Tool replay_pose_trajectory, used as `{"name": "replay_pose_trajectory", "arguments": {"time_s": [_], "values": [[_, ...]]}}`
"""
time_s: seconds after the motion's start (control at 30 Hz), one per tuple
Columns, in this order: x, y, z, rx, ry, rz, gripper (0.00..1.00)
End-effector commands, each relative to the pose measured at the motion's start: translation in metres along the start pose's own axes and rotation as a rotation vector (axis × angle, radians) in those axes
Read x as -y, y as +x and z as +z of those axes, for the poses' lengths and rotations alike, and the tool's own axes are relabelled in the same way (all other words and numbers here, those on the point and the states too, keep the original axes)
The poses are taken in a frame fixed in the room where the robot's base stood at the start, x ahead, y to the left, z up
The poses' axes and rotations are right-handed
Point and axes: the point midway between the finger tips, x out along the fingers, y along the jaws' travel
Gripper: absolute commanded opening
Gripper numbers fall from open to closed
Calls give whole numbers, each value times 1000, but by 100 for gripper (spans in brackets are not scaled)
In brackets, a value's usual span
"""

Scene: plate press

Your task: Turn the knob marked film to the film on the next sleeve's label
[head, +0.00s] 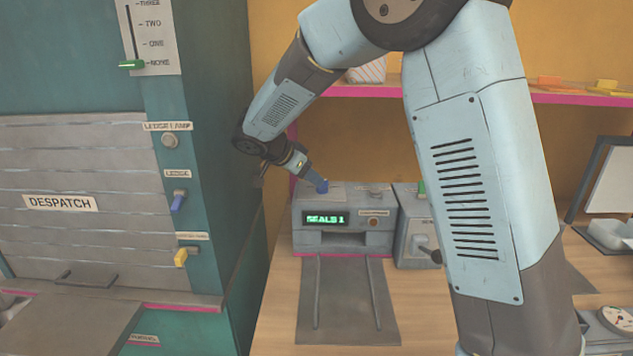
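My gripper (317,182) is at the end of my arm, low over the top of a grey machine (345,240) whose green display reads "SEALS 1". A blue part shows at its tip, too small to tell whether it is a finger or a knob on the machine. Whether the fingers are open or shut cannot be told. No knob label reading "film" is legible. A round dial (617,318) is cut off at the lower right, its marks unreadable. No sleeve label can be made out.
A teal cabinet with a "DESPATCH" shutter (60,204), slider and switches stands at left. A smaller grey box (413,247) with a lever stands beside the display machine. A white tray (611,234) is at right. My arm hides much of the table.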

Motion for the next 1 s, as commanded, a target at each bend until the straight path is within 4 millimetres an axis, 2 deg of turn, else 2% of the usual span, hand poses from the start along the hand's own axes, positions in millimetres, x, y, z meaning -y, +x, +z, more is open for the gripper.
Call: {"name": "replay_pose_trajectory", "arguments": {"time_s": [0.1,0.23,0.6,1.0], "values": [[0,16,-1,0,0,1,39],[0,26,0,0,-2,0,39],[0,31,0,1,-1,-1,39],[0,30,0,1,-1,-2,3]]}}
